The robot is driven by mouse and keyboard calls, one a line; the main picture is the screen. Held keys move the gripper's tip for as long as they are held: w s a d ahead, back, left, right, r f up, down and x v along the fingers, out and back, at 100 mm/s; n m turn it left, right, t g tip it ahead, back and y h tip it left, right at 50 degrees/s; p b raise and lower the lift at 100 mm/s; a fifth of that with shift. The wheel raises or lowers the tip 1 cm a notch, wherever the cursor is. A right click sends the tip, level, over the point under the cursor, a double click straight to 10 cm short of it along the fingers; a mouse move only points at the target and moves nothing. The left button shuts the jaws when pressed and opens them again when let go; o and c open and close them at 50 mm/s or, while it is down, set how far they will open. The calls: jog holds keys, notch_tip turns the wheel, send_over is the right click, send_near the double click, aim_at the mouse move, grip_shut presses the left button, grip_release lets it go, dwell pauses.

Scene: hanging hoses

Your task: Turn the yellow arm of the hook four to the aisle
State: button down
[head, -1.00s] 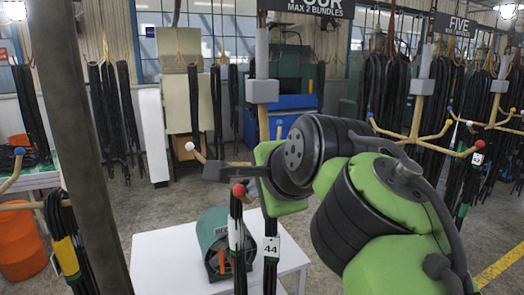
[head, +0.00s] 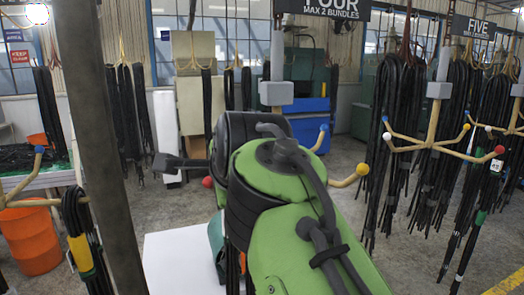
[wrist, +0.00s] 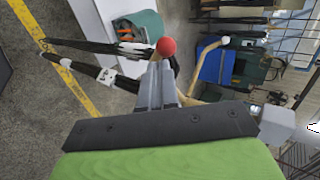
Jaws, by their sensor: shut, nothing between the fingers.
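Hook four stands under the FOUR sign, its grey post block (head: 276,93) above my arm. Its yellow-tipped arm (head: 345,181) sticks out to the right, past my green arm, with the yellow knob at its end. The blue-tipped arm (head: 320,138) points right and back. The red knob (head: 207,182) shows at the left of my arm. My gripper (wrist: 167,70) is shut and empty, its grey fingers pointing at the red knob (wrist: 166,47) in the wrist view; I cannot tell whether they touch. The white knob (wrist: 225,40) is beyond. My arm hides the hook's middle.
Black hose bundles (wrist: 105,75) hang close beside the fingers. A grey pillar (head: 103,150) is at the left, near another hose rack.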

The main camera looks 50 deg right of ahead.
aim_at(206, 178)
jog(key=shift+w+a+p, duration=0.1)
jog(key=shift+w+p, duration=0.25)
jog(key=shift+w, duration=1.8)
jog(key=shift+s+d+r+p, duration=0.55)
jog(key=shift+s+r+p, duration=1.15)
jog(key=shift+r, duration=2.8)
jog(key=s+a+b, duration=0.2)
jog(key=s+a, duration=0.4)
jog(key=s, duration=0.5)
jog(key=shift+s, duration=0.15)
